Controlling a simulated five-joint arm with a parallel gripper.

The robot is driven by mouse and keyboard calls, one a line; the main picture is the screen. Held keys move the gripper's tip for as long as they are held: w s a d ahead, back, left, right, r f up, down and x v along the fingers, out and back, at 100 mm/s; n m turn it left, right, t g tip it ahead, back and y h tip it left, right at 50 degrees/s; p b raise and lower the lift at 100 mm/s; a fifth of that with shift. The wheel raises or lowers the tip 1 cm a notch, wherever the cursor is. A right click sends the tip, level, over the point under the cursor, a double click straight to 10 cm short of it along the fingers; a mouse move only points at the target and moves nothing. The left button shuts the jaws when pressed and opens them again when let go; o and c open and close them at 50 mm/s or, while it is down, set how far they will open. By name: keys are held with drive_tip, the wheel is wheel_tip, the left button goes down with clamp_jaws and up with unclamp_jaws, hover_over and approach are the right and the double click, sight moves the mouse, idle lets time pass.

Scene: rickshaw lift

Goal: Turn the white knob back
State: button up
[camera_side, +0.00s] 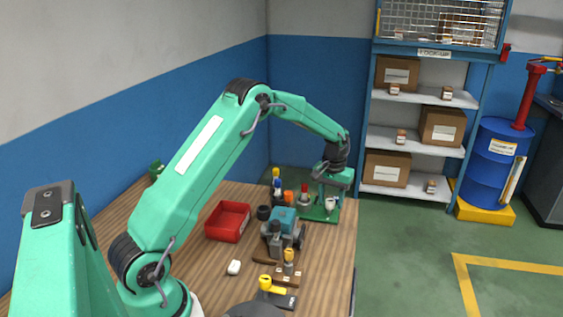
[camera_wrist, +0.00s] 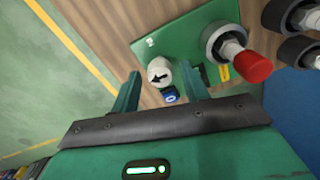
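The white knob (camera_wrist: 159,71) sits on a green plate (camera_wrist: 207,25) and bears a black arrow pointing roughly left in the wrist view. In the side view the white knob (camera_side: 331,203) shows on the green plate at the bench's far right. My gripper (camera_side: 333,191) is just above it, pointing down. In the wrist view its two fingers are apart, one to each side of the knob, with gaps showing. Nothing is held between them. I cannot tell how far down the fingertips reach beside the knob.
A red-topped lever (camera_wrist: 242,62) stands close right of the knob in the wrist view; a blue label (camera_wrist: 171,95) lies below it. The bench holds a red bin (camera_side: 228,222), a small teal vehicle (camera_side: 283,219) and a white object (camera_side: 234,267).

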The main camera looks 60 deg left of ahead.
sight(330, 201)
idle(0.4)
wheel_tip(330, 201, up, 8)
drive_tip(key=shift+f, duration=0.25)
drive_tip(key=shift+r, duration=0.1)
drive_tip(key=shift+s, duration=0.1)
idle(0.4)
